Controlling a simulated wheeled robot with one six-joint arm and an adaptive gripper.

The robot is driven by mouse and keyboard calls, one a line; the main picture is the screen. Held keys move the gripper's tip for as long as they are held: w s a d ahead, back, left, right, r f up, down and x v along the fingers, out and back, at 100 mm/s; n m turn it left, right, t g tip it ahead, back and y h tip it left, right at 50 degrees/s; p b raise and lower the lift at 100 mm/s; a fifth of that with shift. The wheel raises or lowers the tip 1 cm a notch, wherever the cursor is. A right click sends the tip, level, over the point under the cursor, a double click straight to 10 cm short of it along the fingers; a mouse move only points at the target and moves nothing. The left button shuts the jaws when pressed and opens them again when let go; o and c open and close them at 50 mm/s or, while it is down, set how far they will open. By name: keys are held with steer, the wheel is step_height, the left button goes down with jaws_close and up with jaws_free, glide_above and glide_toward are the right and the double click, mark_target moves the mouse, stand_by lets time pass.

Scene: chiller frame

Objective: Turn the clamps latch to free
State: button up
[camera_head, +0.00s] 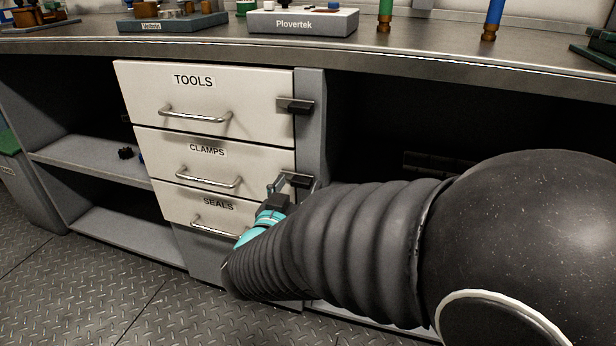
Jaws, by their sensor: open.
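The CLAMPS drawer (180,163) is the middle of three white drawers and is shut, with a silver bar handle. Its dark latch (298,180) sits on the grey post at the drawer's right edge. The latch lies roughly level and looks to reach toward the drawer front. My gripper (279,184) is open, right at the latch's left end. I cannot tell whether the fingers touch the latch or stand around it. My black ribbed arm comes in from the right and hides the area below the latch.
The TOOLS drawer (205,95) above has a similar level latch (295,106). The SEALS drawer (195,207) is below, partly behind my gripper. Open shelves (95,158) lie left, and a dark open bay is right. The metal worktop (200,43) overhangs above.

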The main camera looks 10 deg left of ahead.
steer(key=shift+w, duration=0.2)
steer(key=c, duration=1.1)
steer(key=shift+c, duration=0.2)
